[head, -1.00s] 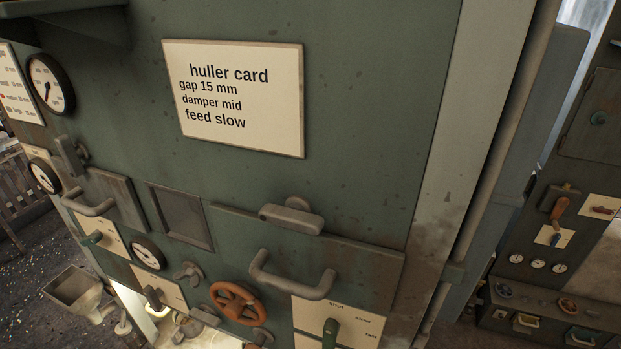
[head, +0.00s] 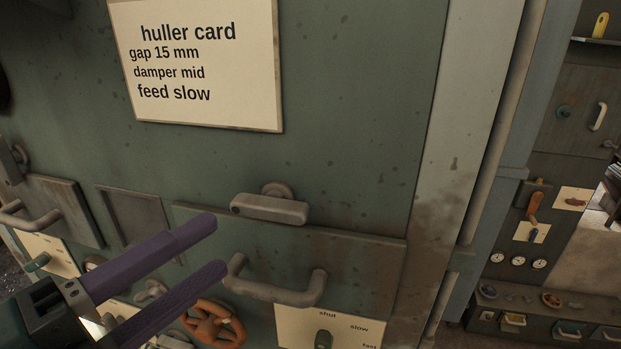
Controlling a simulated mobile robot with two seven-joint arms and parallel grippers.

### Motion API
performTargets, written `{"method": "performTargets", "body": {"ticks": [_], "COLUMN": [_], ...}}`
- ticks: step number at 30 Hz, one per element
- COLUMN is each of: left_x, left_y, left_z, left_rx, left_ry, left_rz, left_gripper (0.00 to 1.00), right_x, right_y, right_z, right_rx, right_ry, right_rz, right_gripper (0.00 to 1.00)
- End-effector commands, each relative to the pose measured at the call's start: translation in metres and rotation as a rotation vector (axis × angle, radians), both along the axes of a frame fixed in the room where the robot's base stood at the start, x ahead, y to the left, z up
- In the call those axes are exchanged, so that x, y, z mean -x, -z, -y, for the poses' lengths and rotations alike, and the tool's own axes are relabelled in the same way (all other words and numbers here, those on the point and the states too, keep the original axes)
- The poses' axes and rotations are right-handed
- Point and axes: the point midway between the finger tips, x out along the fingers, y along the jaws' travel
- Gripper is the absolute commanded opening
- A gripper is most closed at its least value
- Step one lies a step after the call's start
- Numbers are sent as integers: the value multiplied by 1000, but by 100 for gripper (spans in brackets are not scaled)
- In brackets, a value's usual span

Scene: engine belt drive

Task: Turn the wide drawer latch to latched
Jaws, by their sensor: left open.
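The wide drawer (head: 372,255) is a green panel in the middle of the machine front, with a grey bar handle (head: 290,296) below its top edge. Its latch (head: 270,207) is a grey bar on a round pivot just above the drawer. The bar lies nearly level, its left end on the near side. My left gripper (head: 220,245) comes in from the lower left, with two purple fingers apart and nothing between them. The fingertips are to the left of and below the latch, apart from it in the picture. My right gripper is not in view.
The orange handwheel (head: 213,322) is below the gripper fingers. A smaller drawer with a handle (head: 25,217) and another latch (head: 12,160) are at the left. The huller card (head: 200,62) hangs above.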

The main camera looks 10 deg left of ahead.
Motion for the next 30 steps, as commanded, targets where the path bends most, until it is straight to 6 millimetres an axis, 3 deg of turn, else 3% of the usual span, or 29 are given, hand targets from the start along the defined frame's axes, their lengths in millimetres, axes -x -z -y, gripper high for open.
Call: {"method": "performTargets", "body": {"ticks": [3, 10, 23, 30], "left_x": [-21, -51, -62, -62], "left_y": [-6, -3, 0, 0], "left_z": [9, 23, 28, 28], "left_rx": [2, 2, 2, 2], "left_ry": [0, -2, -1, -1], "left_rz": [4, 0, -2, -2], "left_gripper": [51, 51, 51, 28], "right_x": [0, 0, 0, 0], "right_y": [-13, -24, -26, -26], "right_z": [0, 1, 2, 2], "right_rx": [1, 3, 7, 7], "right_ry": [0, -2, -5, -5], "right_rz": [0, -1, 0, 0], "right_gripper": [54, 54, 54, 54]}}
